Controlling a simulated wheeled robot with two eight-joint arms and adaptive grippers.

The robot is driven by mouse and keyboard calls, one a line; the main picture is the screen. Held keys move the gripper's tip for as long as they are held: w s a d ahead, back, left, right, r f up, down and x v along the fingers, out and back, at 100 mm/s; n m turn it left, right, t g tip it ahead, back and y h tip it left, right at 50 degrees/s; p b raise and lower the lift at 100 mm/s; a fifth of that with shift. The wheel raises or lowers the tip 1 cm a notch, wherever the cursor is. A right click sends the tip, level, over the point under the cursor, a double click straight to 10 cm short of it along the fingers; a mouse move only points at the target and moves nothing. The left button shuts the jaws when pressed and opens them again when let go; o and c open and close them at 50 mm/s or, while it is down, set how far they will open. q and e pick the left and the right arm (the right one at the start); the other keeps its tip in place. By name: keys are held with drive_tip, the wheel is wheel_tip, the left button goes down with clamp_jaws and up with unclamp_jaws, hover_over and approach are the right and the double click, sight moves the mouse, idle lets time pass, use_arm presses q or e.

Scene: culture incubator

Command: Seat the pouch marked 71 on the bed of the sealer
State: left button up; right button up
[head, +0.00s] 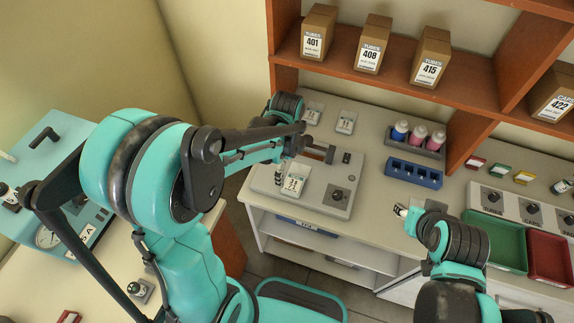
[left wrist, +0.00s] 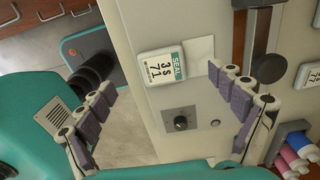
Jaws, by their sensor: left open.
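The pouch marked 71 (left wrist: 163,63) is a small pale packet with a green-edged label in the left wrist view. It lies on the grey sealer (left wrist: 190,105), beside and partly over a pale rectangular patch. In the head view the pouch (head: 294,184) sits near the left part of the sealer (head: 330,201), left of its knob. My left gripper (left wrist: 162,84) is open, its fingers apart above the sealer with the pouch between and beyond the tips, apparently untouched. My right gripper (head: 404,211) is partly visible over the bench front; its jaws are unclear.
Two other pouches (head: 346,122) lie on the bench behind. A dark lever (left wrist: 264,45) stands right of the pouch. A bottle rack (head: 428,148) and blue rack (head: 413,173) stand right of the sealer.

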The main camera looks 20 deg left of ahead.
sight(287, 181)
use_arm(q)
wheel_tip(287, 181, down, 8)
drive_tip(key=shift+r+b, duration=0.15)
drive_tip(key=shift+b, duration=0.95)
drive_tip(key=c, duration=1.3)
